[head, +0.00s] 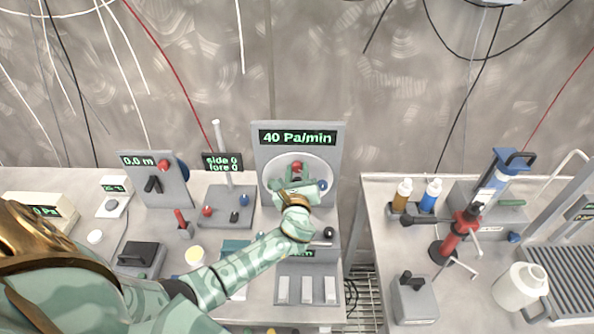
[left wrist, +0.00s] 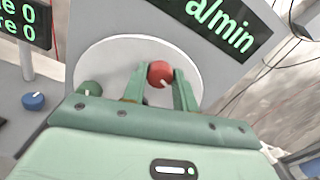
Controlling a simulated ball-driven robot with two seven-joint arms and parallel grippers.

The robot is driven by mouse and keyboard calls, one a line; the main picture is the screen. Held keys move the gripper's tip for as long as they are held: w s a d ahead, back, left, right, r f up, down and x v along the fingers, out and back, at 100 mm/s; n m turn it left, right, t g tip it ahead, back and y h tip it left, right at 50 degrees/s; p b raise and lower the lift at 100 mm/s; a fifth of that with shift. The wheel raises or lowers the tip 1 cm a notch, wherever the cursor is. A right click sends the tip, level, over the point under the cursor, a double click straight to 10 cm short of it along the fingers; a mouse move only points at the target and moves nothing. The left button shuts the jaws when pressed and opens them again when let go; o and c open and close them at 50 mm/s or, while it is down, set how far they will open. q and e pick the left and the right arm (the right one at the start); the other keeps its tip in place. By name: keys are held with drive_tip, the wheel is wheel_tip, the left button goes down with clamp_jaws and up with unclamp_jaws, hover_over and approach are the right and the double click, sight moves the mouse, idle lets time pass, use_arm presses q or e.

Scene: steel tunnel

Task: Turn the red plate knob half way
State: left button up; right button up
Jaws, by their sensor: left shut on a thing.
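The red plate knob (head: 297,168) sits near the top of a round white plate (head: 318,166) on an upright grey panel. The panel's display (head: 297,138) reads "40 Pa/min". My left gripper (head: 298,178) reaches up to the plate and is shut on the red knob. My right gripper is not in view.
Left of the panel stand a joystick box (head: 230,205) with small knobs and a "0.0 m" lever panel (head: 155,180). White rocker keys (head: 306,290) lie below. A gap separates the right bench, which holds bottles (head: 431,195) and a red clamp stand (head: 462,232).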

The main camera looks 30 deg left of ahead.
use_arm(q)
drive_tip(key=shift+f, duration=0.2)
drive_tip(key=o, duration=1)
drive_tip(key=shift+c, duration=0.2)
drive_tip(key=shift+r, duration=0.1)
drive_tip(key=v, duration=1.6)
drive_tip(key=shift+s, duration=0.25)
